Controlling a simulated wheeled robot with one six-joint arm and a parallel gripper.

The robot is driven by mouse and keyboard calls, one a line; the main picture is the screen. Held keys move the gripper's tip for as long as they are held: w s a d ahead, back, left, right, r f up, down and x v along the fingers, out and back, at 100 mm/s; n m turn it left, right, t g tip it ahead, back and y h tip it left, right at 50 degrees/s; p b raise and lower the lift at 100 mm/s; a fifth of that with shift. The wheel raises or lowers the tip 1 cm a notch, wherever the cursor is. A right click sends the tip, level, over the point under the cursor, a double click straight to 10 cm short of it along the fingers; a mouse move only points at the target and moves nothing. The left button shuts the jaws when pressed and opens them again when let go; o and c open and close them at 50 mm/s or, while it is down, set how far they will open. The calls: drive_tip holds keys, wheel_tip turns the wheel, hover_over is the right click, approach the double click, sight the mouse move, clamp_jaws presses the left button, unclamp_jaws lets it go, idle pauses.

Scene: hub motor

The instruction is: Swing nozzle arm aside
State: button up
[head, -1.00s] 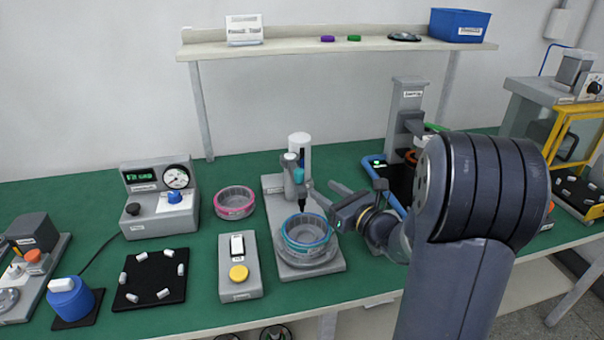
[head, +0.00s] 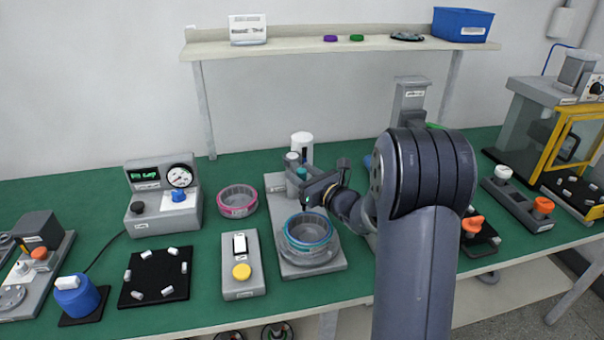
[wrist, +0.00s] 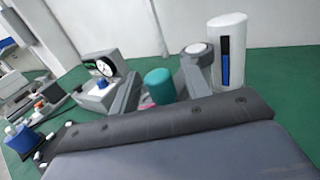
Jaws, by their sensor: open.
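The nozzle dispenser (head: 293,160) is a grey post with a round pale top at the back of a grey baseplate (head: 328,262). Its teal knob (head: 301,172) is partly covered by my gripper (head: 308,187) in the head view. In the wrist view the teal knob (wrist: 160,86) shows between the two grey fingers of my open gripper (wrist: 158,92); I cannot tell whether they touch it. The nozzle arm and its tip are mostly hidden.
A white reservoir (head: 302,146) stands behind the post. A pink-rimmed dish (head: 237,199) stands to the left, and a switch box with a yellow button (head: 241,272) at the front left. The gauge box (head: 165,198) is farther left. Green bench between them is clear.

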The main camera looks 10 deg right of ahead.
drive_tip(key=shift+c, duration=0.6)
clamp_jaws()
